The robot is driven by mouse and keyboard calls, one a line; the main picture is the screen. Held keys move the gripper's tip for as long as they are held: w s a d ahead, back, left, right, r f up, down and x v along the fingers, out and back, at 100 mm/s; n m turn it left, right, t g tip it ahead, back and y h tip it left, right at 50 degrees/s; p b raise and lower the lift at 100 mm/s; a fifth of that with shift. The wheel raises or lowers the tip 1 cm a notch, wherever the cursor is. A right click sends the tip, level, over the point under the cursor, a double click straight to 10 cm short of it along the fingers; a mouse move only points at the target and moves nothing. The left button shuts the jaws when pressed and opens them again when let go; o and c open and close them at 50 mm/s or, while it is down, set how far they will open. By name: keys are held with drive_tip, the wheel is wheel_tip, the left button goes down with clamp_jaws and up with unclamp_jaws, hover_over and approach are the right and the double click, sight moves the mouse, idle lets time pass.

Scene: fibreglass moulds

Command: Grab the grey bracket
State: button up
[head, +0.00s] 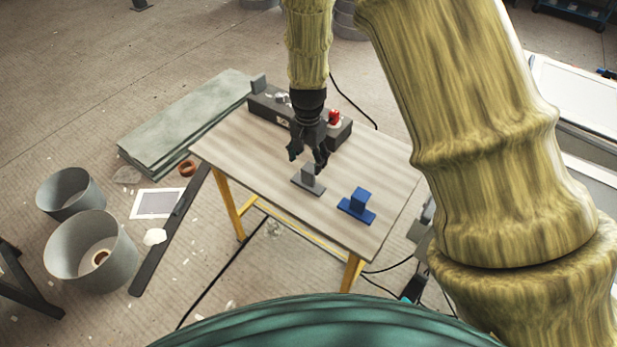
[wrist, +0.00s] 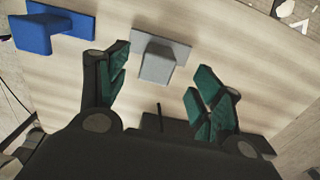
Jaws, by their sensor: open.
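The grey bracket (head: 308,181), a flat plate with an upright block, stands on the wooden table (head: 240,145). It also shows in the wrist view (wrist: 158,62), ahead of the fingers and roughly between them, nearer the left finger. My gripper (head: 309,160) is open and points down just above and behind the bracket in the head view. Its green-padded fingers (wrist: 163,95) are spread wide in the wrist view, with nothing held. I cannot tell exactly how high the fingertips are above the bracket.
A blue bracket (head: 357,205) stands on the table right of the grey one, and at upper left in the wrist view (wrist: 50,30). A dark box (head: 270,108) with a red item (head: 334,117) lies along the table's far edge. The table's left part is clear.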

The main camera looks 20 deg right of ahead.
sight(309, 169)
drive_tip(key=shift+d+f+p, duration=0.1)
drive_tip(key=shift+f+p, duration=0.6)
drive_tip(key=shift+f, duration=1.95)
drive_tip(key=c, duration=1.2)
